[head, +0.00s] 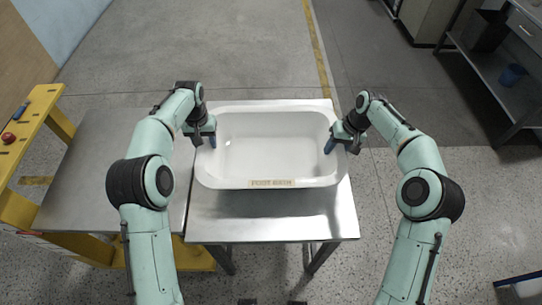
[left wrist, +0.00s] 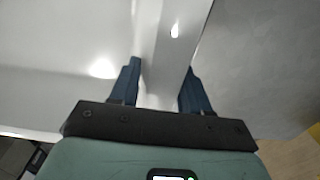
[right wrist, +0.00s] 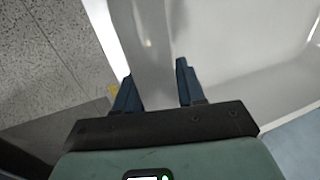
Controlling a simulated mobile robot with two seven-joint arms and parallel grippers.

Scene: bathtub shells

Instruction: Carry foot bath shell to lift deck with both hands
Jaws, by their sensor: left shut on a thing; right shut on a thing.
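The white foot bath shell (head: 270,150), with a "FOOT BATH" label on its front rim, is level over the steel table (head: 270,225). I cannot tell whether it rests on the table or hangs just above it. My left gripper (head: 212,141) is shut on its left rim, with the rim between the blue fingers in the left wrist view (left wrist: 160,85). My right gripper (head: 329,146) is shut on its right rim, which also runs between the fingers in the right wrist view (right wrist: 155,85). The grey lift deck (head: 95,175) lies left of the table.
The lift's yellow frame (head: 45,100) carries a red button (head: 8,137) at the far left. The floor behind the table is clear.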

